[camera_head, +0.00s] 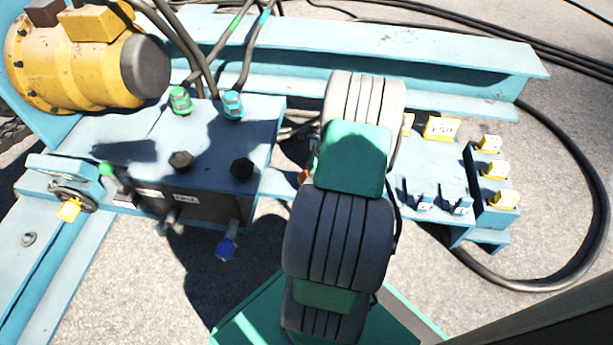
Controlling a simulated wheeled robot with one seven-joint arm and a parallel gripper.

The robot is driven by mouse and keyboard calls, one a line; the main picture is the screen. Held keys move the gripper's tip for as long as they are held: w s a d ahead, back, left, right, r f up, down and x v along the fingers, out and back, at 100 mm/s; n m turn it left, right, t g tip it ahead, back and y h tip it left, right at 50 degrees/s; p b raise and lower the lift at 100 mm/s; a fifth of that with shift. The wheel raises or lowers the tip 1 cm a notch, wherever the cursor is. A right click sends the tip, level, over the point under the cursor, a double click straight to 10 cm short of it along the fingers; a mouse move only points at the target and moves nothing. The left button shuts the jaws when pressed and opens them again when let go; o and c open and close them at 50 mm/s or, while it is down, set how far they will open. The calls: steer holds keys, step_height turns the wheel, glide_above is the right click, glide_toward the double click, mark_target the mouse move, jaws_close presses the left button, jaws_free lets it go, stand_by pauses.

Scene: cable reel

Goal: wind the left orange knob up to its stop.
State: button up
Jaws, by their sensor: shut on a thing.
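A small patch of orange (305,176) shows at the left edge of my arm, beside the blue control box. It may be part of an orange knob, but too little shows to tell. No whole orange knob is visible. My arm, with dark grey and teal links, rises from the bottom through the middle of the view and covers the area right of the box. My gripper is hidden behind the arm, so its fingers and what they touch cannot be seen.
The blue box (215,125) carries green and cyan cable fittings, dark bolts and a blue-tipped lever (227,245). A yellow motor (75,65) stands at upper left. Right of my arm are yellow-tagged switches (494,170). A black cable (590,240) loops at right.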

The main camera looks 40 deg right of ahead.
steer(key=shift+r+n+p, duration=0.15)
steer(key=shift+n+p, duration=0.25)
steer(key=shift+p, duration=0.1)
steer(key=shift+n+y+p, duration=0.3)
steer(key=shift+n+p, duration=0.3)
steer(key=n+g+p, duration=0.1)
steer(key=n, duration=0.1)
steer(key=n+g+y+p, duration=0.1)
steer(key=n+p, duration=0.1)
steer(key=n, duration=0.1)
steer(key=n+g+p, duration=0.1)
steer(key=n+g, duration=0.1)
steer(key=n, duration=0.2)
steer(key=shift+n, duration=0.4)
steer(key=n+g, duration=0.1)
steer(key=n, duration=0.3)
steer(key=shift+g, duration=0.3)
steer(key=n+g+h, duration=0.1)
steer(key=n, duration=0.2)
steer(key=n+h+p, duration=0.1)
steer(key=n, duration=0.2)
steer(key=shift+n+g, duration=0.4)
steer(key=n+h+p, duration=0.1)
steer(key=n, duration=0.1)
steer(key=n+h+p, duration=0.1)
steer(key=n, duration=0.2)
steer(key=shift+g, duration=0.3)
steer(key=shift+p, duration=0.3)
